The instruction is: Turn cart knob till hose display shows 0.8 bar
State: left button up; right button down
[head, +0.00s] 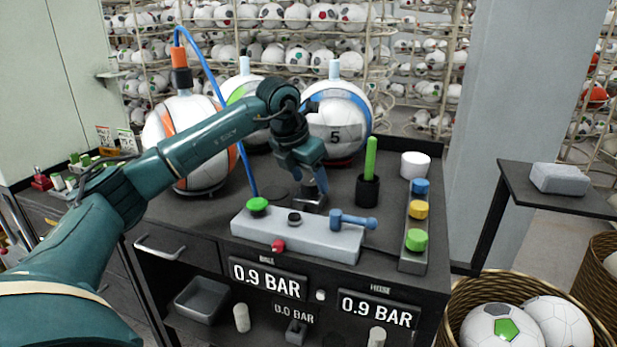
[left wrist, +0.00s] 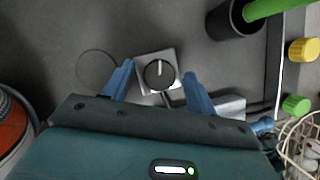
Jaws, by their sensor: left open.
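The cart knob is a round black dial (left wrist: 160,74) with a white mark pointing up in the left wrist view, on a square silver plate (left wrist: 143,84). In the head view my left gripper (head: 313,188) hangs over this plate (head: 309,206) and hides the dial. In the left wrist view my left gripper (left wrist: 158,84) is open, its blue fingers on either side of the dial with gaps. I cannot tell their height above it. The hose display (head: 376,310) on the cart front reads 0.9 BAR. My right gripper is not in view.
A grey valve block (head: 325,243) with a green button, red knob and blue lever lies in front. The ball display (head: 267,279) reads 0.9 BAR; a dim one (head: 294,310) reads 0.0 BAR. Balls stand behind; a black cup (head: 367,191) holds a green stick.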

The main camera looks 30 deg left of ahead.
pick_arm(q)
jog(key=d+v, duration=0.1)
jog(key=v, duration=1.1)
jog(key=shift+s+a+r+b, duration=0.2)
jog(key=shift+a+r+b, duration=0.15)
jog(key=shift+a, duration=0.2)
